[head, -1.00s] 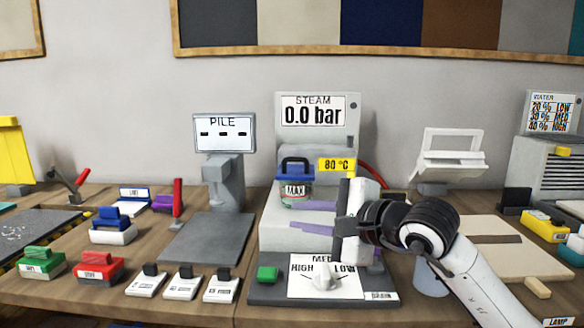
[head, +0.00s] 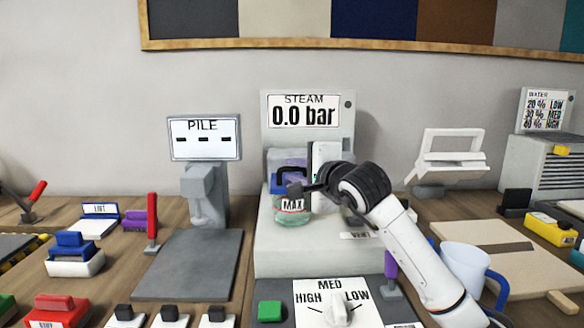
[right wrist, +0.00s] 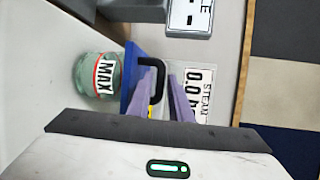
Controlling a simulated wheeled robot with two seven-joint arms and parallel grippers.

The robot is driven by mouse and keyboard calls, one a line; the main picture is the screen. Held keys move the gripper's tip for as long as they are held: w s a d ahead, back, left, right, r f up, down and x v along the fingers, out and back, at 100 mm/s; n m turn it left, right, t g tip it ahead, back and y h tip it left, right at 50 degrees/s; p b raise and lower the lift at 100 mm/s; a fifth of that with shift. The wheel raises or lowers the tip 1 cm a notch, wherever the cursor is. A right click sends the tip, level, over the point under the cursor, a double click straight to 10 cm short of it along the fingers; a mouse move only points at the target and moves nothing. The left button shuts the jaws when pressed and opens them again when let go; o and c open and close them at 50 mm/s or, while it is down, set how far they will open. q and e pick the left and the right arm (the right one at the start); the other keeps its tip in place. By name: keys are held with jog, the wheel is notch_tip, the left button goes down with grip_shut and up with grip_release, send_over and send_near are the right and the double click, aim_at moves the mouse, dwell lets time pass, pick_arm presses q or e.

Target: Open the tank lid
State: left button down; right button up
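The tank is a clear jar (head: 291,212) with a MAX label, standing on the steam unit's pale block. Its blue lid (head: 279,187) with a black loop handle sits on top and looks closed. In the right wrist view the jar (right wrist: 88,80), blue lid (right wrist: 133,72) and black handle (right wrist: 157,82) lie sideways. My right gripper (right wrist: 171,86) has its two purple fingers apart, with tips close beside the handle; I cannot tell whether they touch it. In the head view the right gripper (head: 297,176) is at the lid's right, its fingers partly hidden. My left gripper is out of view.
The steam unit (head: 350,130) reads 0.0 bar behind the jar. A dial panel (head: 308,315) with a green button (head: 270,311) lies in front. The PILE display (head: 205,152) stands left. A mug (head: 462,265) and a purple-handled lever (head: 391,272) are on the right.

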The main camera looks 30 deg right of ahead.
jog(key=shift+w+d+f, duration=0.1)
jog(key=shift+w, duration=0.55)
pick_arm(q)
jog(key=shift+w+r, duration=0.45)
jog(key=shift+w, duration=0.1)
pick_arm(e)
jog(key=shift+w, duration=0.1)
grip_shut()
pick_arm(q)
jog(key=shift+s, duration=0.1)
